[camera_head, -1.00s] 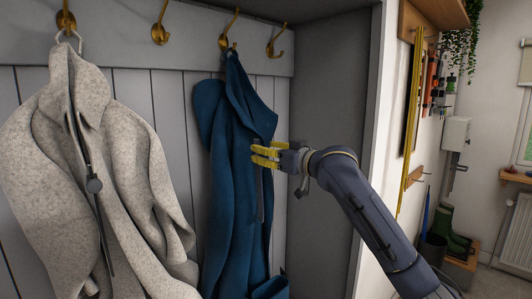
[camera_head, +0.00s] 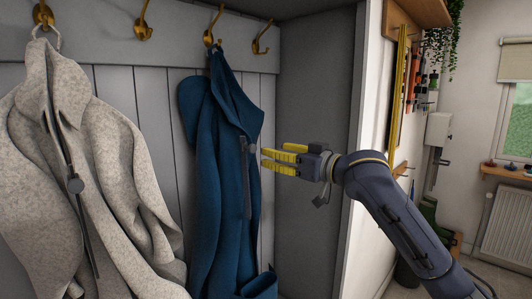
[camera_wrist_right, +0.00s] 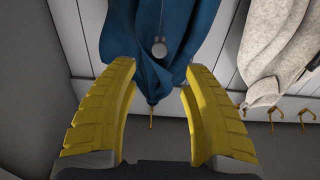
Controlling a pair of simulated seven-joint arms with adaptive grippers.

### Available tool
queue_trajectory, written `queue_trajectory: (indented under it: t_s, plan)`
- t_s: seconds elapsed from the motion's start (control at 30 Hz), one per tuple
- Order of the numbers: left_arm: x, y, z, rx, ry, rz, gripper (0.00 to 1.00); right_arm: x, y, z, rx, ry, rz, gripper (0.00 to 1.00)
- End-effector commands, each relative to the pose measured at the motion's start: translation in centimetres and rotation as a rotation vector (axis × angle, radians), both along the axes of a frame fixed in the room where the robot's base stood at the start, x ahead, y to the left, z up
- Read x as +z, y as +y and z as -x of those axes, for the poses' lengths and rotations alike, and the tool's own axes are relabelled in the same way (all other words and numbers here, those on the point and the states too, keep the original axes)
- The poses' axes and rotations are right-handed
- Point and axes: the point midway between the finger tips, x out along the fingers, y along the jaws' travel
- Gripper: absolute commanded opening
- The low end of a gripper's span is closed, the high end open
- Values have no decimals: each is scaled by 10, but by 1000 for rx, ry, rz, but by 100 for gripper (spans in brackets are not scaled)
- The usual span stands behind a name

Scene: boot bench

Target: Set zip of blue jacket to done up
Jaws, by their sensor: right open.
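The blue jacket (camera_head: 220,165) hangs from a brass hook and also shows in the right wrist view (camera_wrist_right: 118,35). Its zip (camera_head: 246,190) is a dark strip down the front. A round grey zip pull (camera_wrist_right: 158,47) hangs on the jacket in the right wrist view, between and beyond my fingertips. My right gripper (camera_head: 268,157) has yellow fingers and points left at the jacket, near the top of the strip. In the right wrist view, the gripper (camera_wrist_right: 160,66) is open, with nothing between its fingers. My left gripper is not in view.
A light grey coat (camera_head: 120,170) hangs to the left of the blue jacket. Brass hooks (camera_head: 261,38) line the board above. The grey side wall (camera_head: 318,110) of the bench stands behind my right gripper. Green boots (camera_head: 428,212) stand at the far right.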

Motion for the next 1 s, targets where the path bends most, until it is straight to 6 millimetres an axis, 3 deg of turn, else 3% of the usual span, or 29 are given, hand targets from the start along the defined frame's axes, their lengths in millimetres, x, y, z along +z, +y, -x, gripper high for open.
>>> queue_trajectory:
  t_s: [0.3, 0.73, 0.87, 1.0]
  plan:
    - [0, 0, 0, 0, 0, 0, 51, 0, -15, 15, -1, 0, 0, 47]
    - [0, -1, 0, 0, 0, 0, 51, -3, -16, 13, -5, 6, -3, 47]
    - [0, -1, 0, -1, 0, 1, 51, -27, -24, -8, -34, 39, -21, 47]
    - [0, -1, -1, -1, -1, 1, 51, -85, -41, -51, -105, 106, -48, 47]
